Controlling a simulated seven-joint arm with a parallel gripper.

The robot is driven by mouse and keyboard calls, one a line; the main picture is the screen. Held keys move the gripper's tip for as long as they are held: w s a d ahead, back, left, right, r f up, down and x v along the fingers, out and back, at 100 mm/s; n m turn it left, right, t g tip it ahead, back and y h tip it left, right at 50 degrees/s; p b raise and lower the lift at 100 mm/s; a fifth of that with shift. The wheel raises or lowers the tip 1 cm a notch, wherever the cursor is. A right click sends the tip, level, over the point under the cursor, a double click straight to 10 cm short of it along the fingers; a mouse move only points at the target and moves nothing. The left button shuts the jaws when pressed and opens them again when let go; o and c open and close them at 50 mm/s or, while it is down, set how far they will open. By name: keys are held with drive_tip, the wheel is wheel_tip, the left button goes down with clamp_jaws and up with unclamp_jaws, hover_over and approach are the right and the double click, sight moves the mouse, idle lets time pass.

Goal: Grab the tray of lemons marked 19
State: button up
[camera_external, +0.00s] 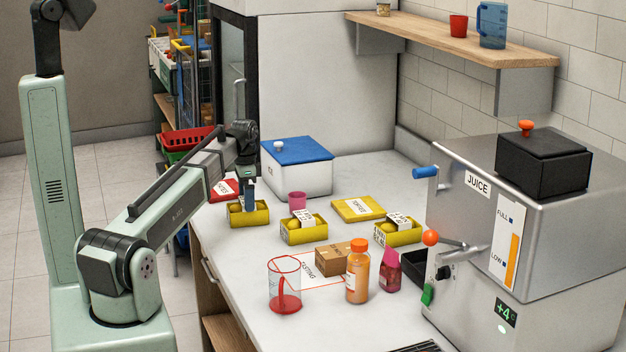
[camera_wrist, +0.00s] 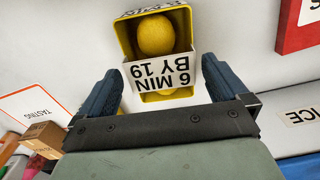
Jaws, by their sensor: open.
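The tray marked "6 MIN BY 19" (camera_wrist: 160,75) is yellow, holds lemons and has a white label across its middle; it lies between my fingertips in the wrist view. In the external view it appears to be the leftmost yellow tray (camera_external: 262,217), partly hidden by my gripper. My gripper (camera_external: 248,205) is open above it, with dark blue fingers on either side (camera_wrist: 160,72). I cannot tell how far the fingers reach down its sides. A second lemon tray (camera_external: 296,236) and a third (camera_external: 405,236) stand to the right; their labels are too small to read.
A red item (camera_external: 219,191) and a white box with a blue lid (camera_external: 297,174) stand close behind. A juicer (camera_external: 520,225) stands right.

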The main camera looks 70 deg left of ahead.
drive_tip(key=shift+f, duration=2.65)
drive_tip(key=shift+c, duration=0.4)
drive_tip(key=c, duration=0.8)
drive_tip(key=shift+r, duration=0.15)
